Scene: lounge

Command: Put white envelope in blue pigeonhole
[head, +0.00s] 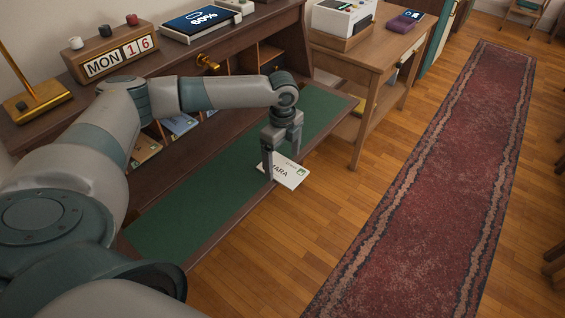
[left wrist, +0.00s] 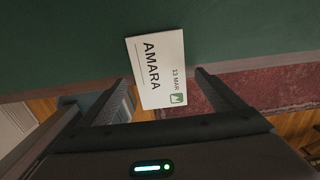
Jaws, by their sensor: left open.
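The white envelope (head: 290,174) lies at the front edge of the desk's green top and sticks out past it. In the left wrist view the envelope (left wrist: 158,68) reads "AMARA" and "13 MAR" and has a green stamp. My left gripper (head: 283,163) is open just above the envelope. In the left wrist view its fingers stand on either side of the envelope's near end, with gaps. A blue patch (head: 180,124) shows in the row of pigeonholes at the back of the desk; my arm hides part of that row. My right gripper is not in view.
The desk's green top (head: 190,215) is otherwise clear. A brass lamp (head: 40,98), a calendar block (head: 117,55) and a screen device (head: 195,20) stand on the upper shelf. A side table (head: 362,58) stands right of the desk. A red rug (head: 430,170) lies on the floor.

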